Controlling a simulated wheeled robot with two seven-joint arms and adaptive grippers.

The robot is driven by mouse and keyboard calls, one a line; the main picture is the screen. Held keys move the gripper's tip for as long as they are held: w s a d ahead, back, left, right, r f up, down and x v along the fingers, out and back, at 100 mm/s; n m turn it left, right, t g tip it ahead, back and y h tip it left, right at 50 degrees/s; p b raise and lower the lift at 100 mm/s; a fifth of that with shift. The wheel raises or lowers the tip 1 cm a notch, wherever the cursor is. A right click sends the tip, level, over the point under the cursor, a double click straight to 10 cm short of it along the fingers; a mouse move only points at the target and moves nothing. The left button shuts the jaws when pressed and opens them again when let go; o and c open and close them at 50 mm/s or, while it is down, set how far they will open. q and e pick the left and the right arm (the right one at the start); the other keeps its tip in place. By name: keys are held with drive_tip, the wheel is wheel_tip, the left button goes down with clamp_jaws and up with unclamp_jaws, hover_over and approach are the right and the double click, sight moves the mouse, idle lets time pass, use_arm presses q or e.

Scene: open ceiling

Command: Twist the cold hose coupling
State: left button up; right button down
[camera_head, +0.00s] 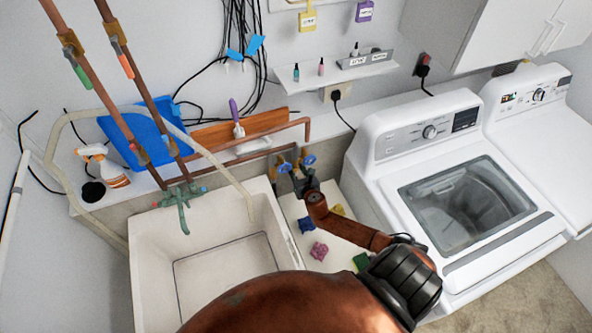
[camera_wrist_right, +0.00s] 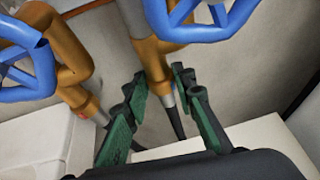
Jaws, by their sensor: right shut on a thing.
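Two valves with blue wheel handles stand between the sink and the washer; the right one (camera_head: 308,160) and the left one (camera_head: 284,167) show in the head view. In the right wrist view, the cold hose coupling (camera_wrist_right: 168,97) is a grey collar with a small bluish mark below the brass valve body, with a dark hose under it. My right gripper (camera_wrist_right: 157,88) has its green-padded fingers on both sides of this coupling and is shut on it. The other coupling, with a red mark (camera_wrist_right: 82,114), is left of the fingers. My left gripper is out of view.
A white utility sink (camera_head: 150,262) stands left of my right arm. A white washer (camera_head: 380,190) with a glass lid is on the right. Copper pipes (camera_head: 255,135) run behind the valves. A shelf (camera_head: 335,73) with small bottles is above.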

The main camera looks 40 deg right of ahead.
drive_tip(key=m+h, duration=0.1)
drive_tip(key=m+g+p, duration=0.1)
drive_tip(key=h+p, duration=0.1)
drive_tip(key=shift+w+a+r+m+g+h, duration=0.2)
drive_tip(key=shift+w+a+m+g+h, duration=0.1)
drive_tip(key=shift+a+m, duration=0.1)
drive_tip(key=shift+a+f+m+g+h+p, duration=0.1)
drive_tip(key=shift+m+g+h+p, duration=0.3)
drive_tip(key=shift+m+g+h, duration=0.5)
drive_tip(key=shift+w+m+g+h, duration=0.15)
drive_tip(key=shift+m+g+h, duration=0.45)
drive_tip(key=shift+m+h, duration=0.25)
drive_tip(key=shift+m, duration=0.25)
drive_tip(key=c, duration=1.6)
unclamp_jaws()
drive_tip(key=shift+s+a+g, duration=0.25)
drive_tip(key=shift+a+g, duration=0.05)
drive_tip(key=shift+a, duration=0.1)
drive_tip(key=v, duration=0.7)
